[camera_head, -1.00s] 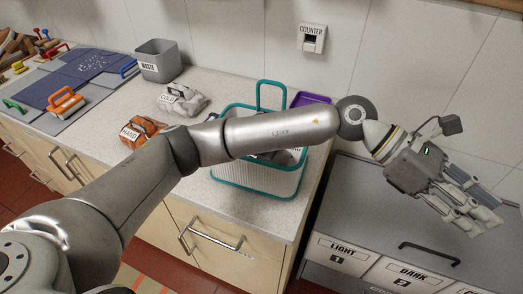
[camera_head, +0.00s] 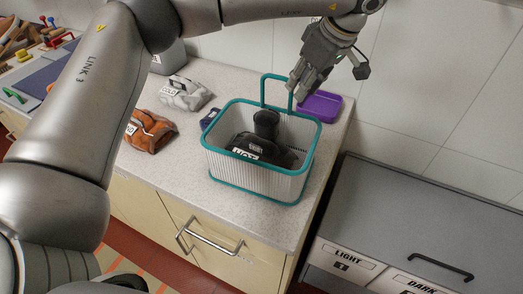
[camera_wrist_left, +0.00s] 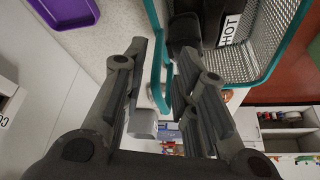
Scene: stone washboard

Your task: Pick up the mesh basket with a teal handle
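The mesh basket (camera_head: 235,178) stands upright at the right end of the counter, with white mesh walls and a teal rim. Its teal handle (camera_head: 263,90) stands up as an arch at the back. A black item labelled HOT (camera_head: 247,153) lies inside. My left gripper (camera_head: 299,94) is open at the handle's right side, pointing down. In the left wrist view the teal handle (camera_wrist_left: 156,62) runs between the open fingers of my left gripper (camera_wrist_left: 163,58); I see no firm contact. My right gripper is out of view.
A purple tray (camera_head: 322,106) lies close behind and right of the basket. A grey cloth item labelled COLD (camera_head: 185,95) and an orange one (camera_head: 150,131) lie to the left. A lower grey cabinet (camera_head: 410,215) stands right of the counter.

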